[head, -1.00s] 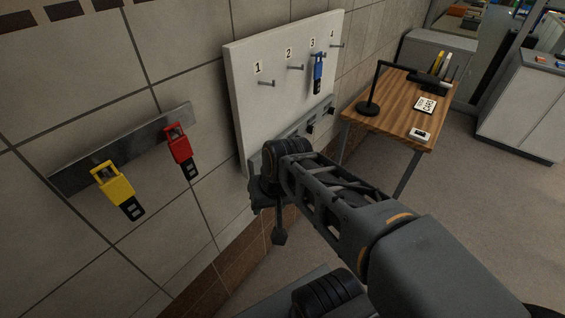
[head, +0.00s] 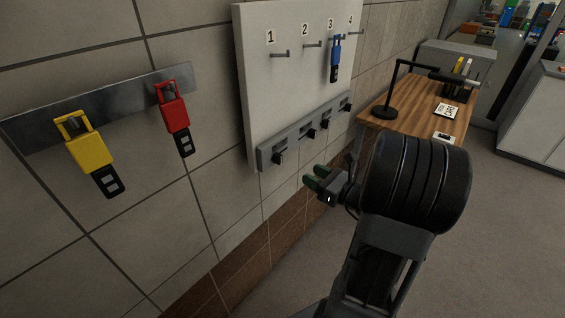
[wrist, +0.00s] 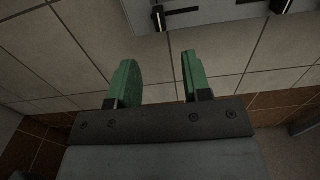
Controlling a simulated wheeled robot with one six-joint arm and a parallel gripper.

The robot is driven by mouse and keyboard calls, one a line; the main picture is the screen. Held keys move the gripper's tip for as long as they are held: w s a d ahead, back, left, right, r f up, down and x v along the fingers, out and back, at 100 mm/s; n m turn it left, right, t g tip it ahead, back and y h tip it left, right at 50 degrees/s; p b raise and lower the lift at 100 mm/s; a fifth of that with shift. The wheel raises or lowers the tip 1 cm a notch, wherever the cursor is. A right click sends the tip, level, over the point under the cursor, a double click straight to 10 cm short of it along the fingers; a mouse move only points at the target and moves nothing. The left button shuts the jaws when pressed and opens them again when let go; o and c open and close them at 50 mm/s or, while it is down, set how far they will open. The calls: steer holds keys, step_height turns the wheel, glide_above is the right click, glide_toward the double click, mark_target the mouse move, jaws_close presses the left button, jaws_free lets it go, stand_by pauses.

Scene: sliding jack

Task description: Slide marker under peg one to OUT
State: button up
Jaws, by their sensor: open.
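A white board (head: 262,90) on the tiled wall carries pegs numbered 1 to 4. Peg one (head: 280,54) is bare. A grey rail (head: 300,134) along the board's lower edge holds several dark sliding markers. The marker under peg one (head: 278,157) is the leftmost. My gripper (head: 314,176) is open and empty, below and right of that marker and apart from the rail. In the wrist view my green fingers (wrist: 160,65) stand apart, with a marker (wrist: 159,19) beyond them at the top. I cannot read any IN or OUT lettering.
A blue lock tag (head: 335,58) hangs on peg 3. Yellow (head: 88,146) and red (head: 173,110) lock tags hang on a metal strip at left. A wooden desk (head: 400,121) with a lamp (head: 385,108) stands to the right. Open floor lies below the wall.

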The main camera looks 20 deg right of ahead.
mark_target(281, 158)
steer(key=x, duration=1.2)
steer(key=shift+c, duration=0.2)
jaws_close()
